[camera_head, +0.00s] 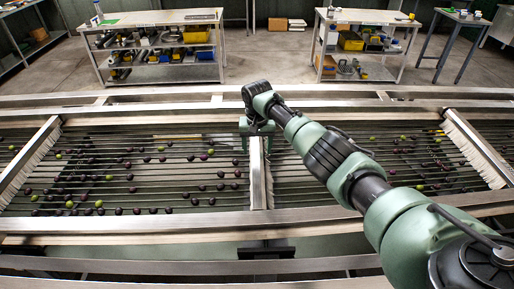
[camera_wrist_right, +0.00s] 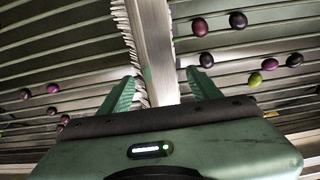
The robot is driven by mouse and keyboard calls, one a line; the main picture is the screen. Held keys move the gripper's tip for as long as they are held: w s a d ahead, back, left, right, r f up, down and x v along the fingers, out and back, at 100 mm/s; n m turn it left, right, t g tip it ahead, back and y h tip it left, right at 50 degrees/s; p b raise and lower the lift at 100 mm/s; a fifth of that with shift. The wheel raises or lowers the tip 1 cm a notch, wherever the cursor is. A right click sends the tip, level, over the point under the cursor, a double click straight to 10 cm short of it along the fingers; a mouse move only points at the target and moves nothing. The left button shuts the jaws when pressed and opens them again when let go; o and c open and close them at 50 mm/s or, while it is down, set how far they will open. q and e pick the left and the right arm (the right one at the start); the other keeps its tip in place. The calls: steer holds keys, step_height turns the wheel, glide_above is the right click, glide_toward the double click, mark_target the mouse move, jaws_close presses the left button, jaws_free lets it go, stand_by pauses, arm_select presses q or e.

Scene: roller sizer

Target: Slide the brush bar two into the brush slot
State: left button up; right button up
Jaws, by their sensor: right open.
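A metal bar (camera_head: 258,178) runs front to back across the middle of the roller bed. In the right wrist view this bar (camera_wrist_right: 155,40) has white bristles along its left side; no label shows whether it is brush bar two. My right gripper (camera_head: 257,132) is over the far part of this bar. In the wrist view my right gripper (camera_wrist_right: 161,84) is open, with one green finger on each side of the bar; I cannot tell whether they touch it. The brush slot cannot be made out. My left gripper is not in view.
Similar bristled bars stand at the left (camera_head: 28,155) and right (camera_head: 474,148) of the bed. Dark and green olives (camera_head: 110,178) lie scattered on the rollers. A metal rail (camera_head: 150,222) runs along the front. Loaded workbenches (camera_head: 150,18) stand behind, across open floor.

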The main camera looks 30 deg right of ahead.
mark_target(257, 152)
steer(key=r, duration=0.2)
steer(key=r+b, duration=0.1)
steer(key=r, duration=0.1)
steer(key=r+b, duration=0.1)
steer(key=r, duration=0.2)
steer(key=shift+s+a, duration=0.2)
steer(key=shift+s, duration=0.15)
steer(key=shift+r, duration=0.35)
